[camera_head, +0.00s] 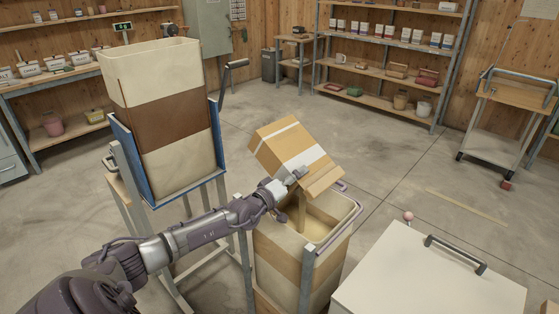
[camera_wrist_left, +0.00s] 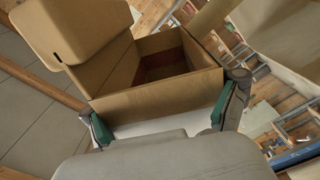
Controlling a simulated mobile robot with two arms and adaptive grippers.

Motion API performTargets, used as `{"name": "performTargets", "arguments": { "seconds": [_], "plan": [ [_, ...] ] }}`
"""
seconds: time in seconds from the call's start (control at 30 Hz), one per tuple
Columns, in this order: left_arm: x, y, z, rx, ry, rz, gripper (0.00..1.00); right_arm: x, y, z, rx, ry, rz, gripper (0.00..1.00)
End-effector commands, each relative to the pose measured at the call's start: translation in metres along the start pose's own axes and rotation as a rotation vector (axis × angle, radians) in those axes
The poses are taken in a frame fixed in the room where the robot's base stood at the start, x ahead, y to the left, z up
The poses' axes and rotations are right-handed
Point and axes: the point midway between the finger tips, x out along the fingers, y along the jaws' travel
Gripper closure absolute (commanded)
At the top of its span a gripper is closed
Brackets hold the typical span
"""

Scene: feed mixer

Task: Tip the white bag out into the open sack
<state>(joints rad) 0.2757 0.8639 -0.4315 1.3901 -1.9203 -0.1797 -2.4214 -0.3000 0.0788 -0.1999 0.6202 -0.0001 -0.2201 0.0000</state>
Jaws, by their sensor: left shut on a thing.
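My left gripper (camera_head: 294,178) is shut on a brown cardboard box with a white band (camera_head: 284,146), not a plainly white bag. The box is steeply tilted above the open sack (camera_head: 279,262), its lower end over the mouth. A narrow tan column (camera_head: 302,212) shows between the box and the sack's inside and looks like falling feed. Pale tan material lies inside the sack. In the left wrist view the box (camera_wrist_left: 150,98) has its lid flap hanging open and a dark reddish-brown inside; green-padded fingers (camera_wrist_left: 160,118) grip its two sides. My right gripper is out of view.
A tall cream and brown container (camera_head: 168,122) stands in a blue frame at the left. A white lidded bin (camera_head: 425,280) with a dark handle stands right of the sack. Shelves (camera_head: 385,75) line the back wall, and a trolley (camera_head: 505,125) stands far right. The middle floor is clear.

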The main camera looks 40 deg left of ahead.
Motion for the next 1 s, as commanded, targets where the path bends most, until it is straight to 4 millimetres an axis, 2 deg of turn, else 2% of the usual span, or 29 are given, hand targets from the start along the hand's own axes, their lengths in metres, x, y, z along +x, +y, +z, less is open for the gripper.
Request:
{"name": "performTargets", "arguments": {
  "seconds": [0.33,0.6,0.7,1.0],
  "plan": [
    [0.0,0.001,-0.003,-0.028,0.001,0.001,0.82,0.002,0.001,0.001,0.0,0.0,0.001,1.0],
    [0.0,0.017,-0.033,-0.394,0.001,0.002,0.82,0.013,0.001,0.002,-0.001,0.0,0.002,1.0],
    [0.0,0.021,-0.04,-0.478,0.0,0.0,0.82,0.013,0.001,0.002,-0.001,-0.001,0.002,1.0],
    [0.0,0.022,-0.042,-0.507,0.0,-0.001,0.82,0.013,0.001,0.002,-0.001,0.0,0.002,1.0]
  ]
}}
